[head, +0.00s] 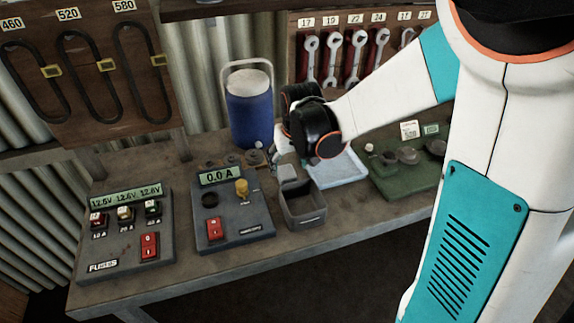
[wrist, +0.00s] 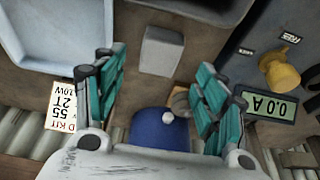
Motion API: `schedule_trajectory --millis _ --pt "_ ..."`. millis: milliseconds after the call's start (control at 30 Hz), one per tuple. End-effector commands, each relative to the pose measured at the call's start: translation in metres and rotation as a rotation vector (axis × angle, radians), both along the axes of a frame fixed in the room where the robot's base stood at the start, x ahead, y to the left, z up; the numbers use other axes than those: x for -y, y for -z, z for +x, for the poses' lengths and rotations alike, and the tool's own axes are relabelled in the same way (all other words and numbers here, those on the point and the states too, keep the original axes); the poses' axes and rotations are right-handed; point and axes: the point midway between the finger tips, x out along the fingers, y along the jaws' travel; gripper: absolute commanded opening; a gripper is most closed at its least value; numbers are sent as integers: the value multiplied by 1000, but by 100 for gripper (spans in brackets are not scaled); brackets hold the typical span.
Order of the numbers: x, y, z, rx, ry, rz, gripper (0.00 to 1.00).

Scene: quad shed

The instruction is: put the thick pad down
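A grey block (wrist: 162,50), which may be the thick pad, shows beyond my fingertips in the wrist view. It is at the dark grey open bin (wrist: 150,12). In the head view my gripper is small and partly hidden by my dark wrist, above the bin's back.
Left of the bin stand a meter box with a yellow knob (head: 242,188) and a fuse box (head: 125,235). A blue jug (head: 250,112) stands behind. A pale blue tray (head: 338,170) and a green tray (head: 395,182) with round parts lie right. Bare bench (head: 270,254) runs along the front.

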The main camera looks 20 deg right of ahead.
Motion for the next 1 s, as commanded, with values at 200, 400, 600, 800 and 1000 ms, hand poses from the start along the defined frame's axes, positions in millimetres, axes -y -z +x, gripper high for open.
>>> schedule_trajectory --millis 200,400,600,800,1000 --pt "0 -42 -13 0 0 0 65" --pt "0 -58 -18 0 0 0 65" --pt "0 -78 -35 27 0 0 65" --pt "0 -113 -79 96 1 -1 65" --pt "0 -137 -126 171 1 -2 65"
